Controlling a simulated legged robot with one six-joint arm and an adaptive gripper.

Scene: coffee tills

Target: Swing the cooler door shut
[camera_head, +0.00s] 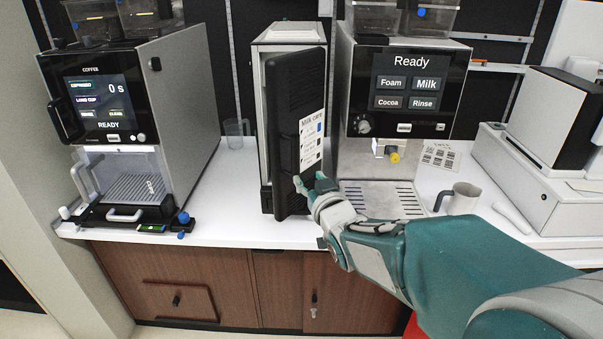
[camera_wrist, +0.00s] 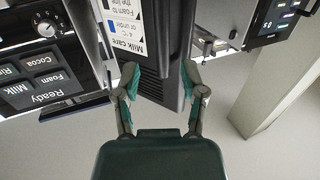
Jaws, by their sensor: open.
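The milk cooler (camera_head: 290,33) is a narrow grey unit on the white counter between two coffee machines. Its black door (camera_head: 288,120) stands ajar, angled out from the body, with its outer face turned to the right. A white "Milk care" label (camera_head: 311,140) is on that face and also shows upside down in the wrist view (camera_wrist: 124,25). My gripper (camera_head: 309,183) is open at the door's lower right part, on the label side. In the wrist view, the door (camera_wrist: 160,75) appears between the spread fingertips (camera_wrist: 160,78). I cannot tell whether they touch it.
A coffee machine (camera_head: 185,90) stands left, and one reading "Ready" (camera_head: 410,85) stands close right of the door. A clear cup (camera_head: 236,128) is behind left. A grey mug (camera_head: 460,198) and a till (camera_head: 530,165) are at right. The counter left of the cooler (camera_head: 225,195) is clear.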

